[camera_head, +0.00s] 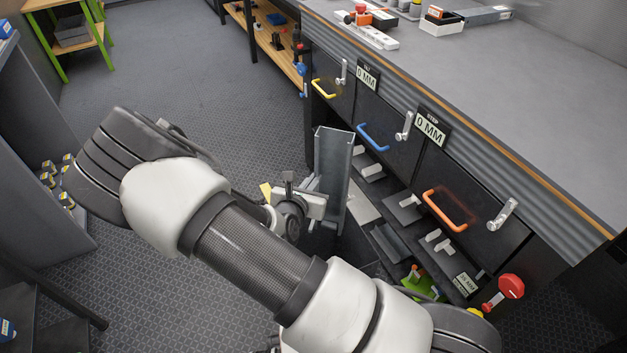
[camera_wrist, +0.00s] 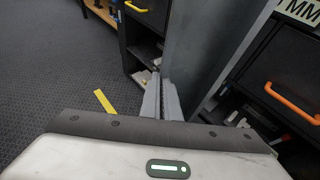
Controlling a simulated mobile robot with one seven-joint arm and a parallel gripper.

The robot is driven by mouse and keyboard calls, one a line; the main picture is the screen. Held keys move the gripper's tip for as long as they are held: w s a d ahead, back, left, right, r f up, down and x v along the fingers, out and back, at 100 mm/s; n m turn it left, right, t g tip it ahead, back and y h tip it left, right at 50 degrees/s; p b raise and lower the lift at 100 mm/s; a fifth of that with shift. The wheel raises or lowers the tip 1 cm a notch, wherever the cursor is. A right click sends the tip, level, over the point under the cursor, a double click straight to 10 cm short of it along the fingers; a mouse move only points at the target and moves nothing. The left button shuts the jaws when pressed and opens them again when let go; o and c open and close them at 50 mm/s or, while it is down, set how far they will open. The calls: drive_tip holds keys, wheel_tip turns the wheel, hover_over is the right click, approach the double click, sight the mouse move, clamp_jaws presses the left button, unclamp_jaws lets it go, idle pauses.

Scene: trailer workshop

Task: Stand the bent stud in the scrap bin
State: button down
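The bent stud (camera_head: 331,165) is a grey metal channel, standing about upright in front of the bench drawers. In the wrist view it fills the upper middle as a tall grey wall (camera_wrist: 200,50). My gripper (camera_head: 318,197) is at the stud's left side. In the wrist view its fingers (camera_wrist: 161,100) are close together at the stud's near edge and look shut on it. I cannot make out the scrap bin in either view.
The bench (camera_head: 490,85) with blue (camera_head: 372,138), yellow (camera_head: 324,89) and orange (camera_head: 445,210) drawer handles is close on the right. A low shelf (camera_head: 385,243) holds metal pieces beneath it. A red knob (camera_head: 511,286) sticks out. Carpeted floor (camera_head: 190,75) is free at the back left.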

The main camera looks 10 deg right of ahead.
drive_tip(key=shift+f+b, duration=3.1)
drive_tip(key=shift+f, duration=1.65)
drive_tip(key=shift+f+b, duration=0.35)
drive_tip(key=shift+f, duration=0.95)
wheel_tip(320, 180, down, 17)
drive_tip(key=shift+r, duration=0.2)
drive_tip(key=c, duration=1.9)
unclamp_jaws()
drive_tip(key=shift+c, duration=0.2)
drive_tip(key=shift+f, duration=0.1)
drive_tip(key=shift+s, duration=0.1)
drive_tip(key=p+v, duration=0.4)
drive_tip(key=v, duration=1.3)
drive_tip(key=shift+a, duration=0.15)
